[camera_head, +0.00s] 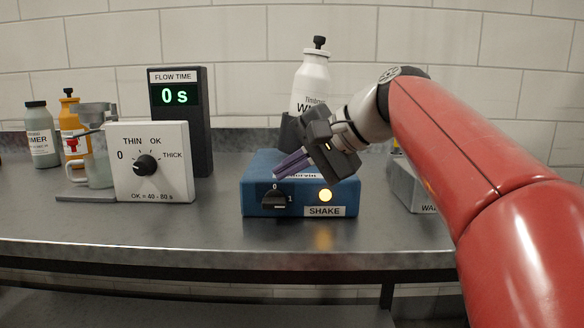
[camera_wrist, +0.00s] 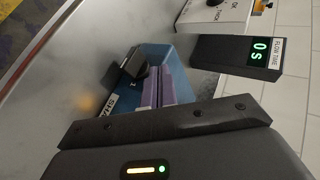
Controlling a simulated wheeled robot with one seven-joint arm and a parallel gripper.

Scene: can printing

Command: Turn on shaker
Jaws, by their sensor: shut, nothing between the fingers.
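The shaker is a blue box (camera_head: 256,170) on the steel bench, with a white SHAKE label (camera_head: 324,211) on its front. Its black knob (camera_head: 275,199) sits between marks 0 and 1, and a round light (camera_head: 325,195) beside it glows yellow. The knob's pointer seems turned toward the 1 side. My gripper (camera_head: 280,172) is shut and empty, its purple fingers just above and behind the knob, at the box's top front edge. In the wrist view, the shut purple fingers (camera_wrist: 160,86) lie beside the black knob (camera_wrist: 126,68); I cannot tell whether they touch it.
A white dial box (camera_head: 150,190) and a black FLOW TIME display (camera_head: 182,120) reading 0 s stand to the left. A white bottle (camera_head: 311,82) stands behind the shaker. A grey box (camera_head: 408,187) is to the right. The bench front is clear.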

